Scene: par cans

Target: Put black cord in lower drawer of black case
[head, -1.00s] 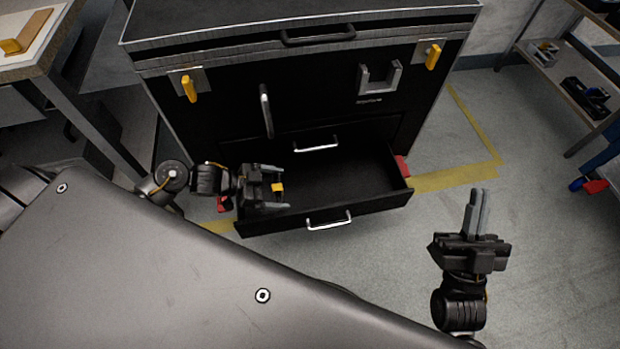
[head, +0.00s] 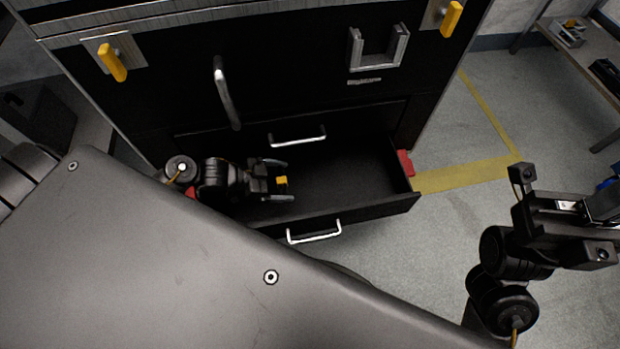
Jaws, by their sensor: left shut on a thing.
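The black case (head: 290,65) stands ahead with its lower drawer (head: 350,180) pulled out. The drawer's dark floor is bare to the right of my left gripper. My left gripper (head: 281,181) is at the drawer's left part, its fingers pointing right. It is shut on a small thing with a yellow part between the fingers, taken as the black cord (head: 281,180). The cord's dark body cannot be made out against the black drawer. My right gripper (head: 590,212) is at the right, apart from the case; its fingers are unclear.
The upper drawer (head: 290,120) is shut above the open one. A red thing (head: 405,162) shows beside the drawer's right side. A shelf (head: 585,55) with items stands at the far right. Grey floor with a yellow line (head: 465,175) is clear right of the case.

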